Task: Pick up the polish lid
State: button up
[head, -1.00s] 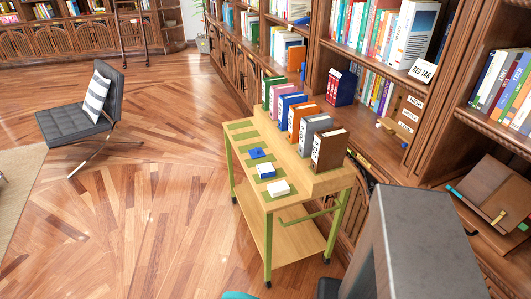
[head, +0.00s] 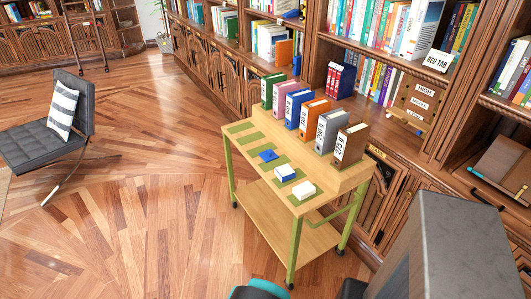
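I cannot pick out a polish lid in the head view. The wooden cart (head: 262,227) with green legs stands in the middle. On its top lie a blue item (head: 268,156), a white-and-blue item (head: 285,172) and a white item (head: 304,190), each on or beside a green strip. They are too small to identify surely. My gripper is not in view. A grey part of my own body covers the lower right, and a dark and teal shape shows at the bottom edge.
Several binders (head: 327,130) stand in a row on the cart's raised back ledge. Bookshelves (head: 380,37) line the wall behind and to the right. A sign with HIGH and LOW labels (head: 417,103) stands on a shelf. A black chair (head: 40,147) is at left. The wood floor (head: 140,215) between is clear.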

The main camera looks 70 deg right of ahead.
aim_at(268, 155)
jog(key=z, duration=0.65)
jog(key=i, duration=1.25)
jog(key=z, duration=0.55)
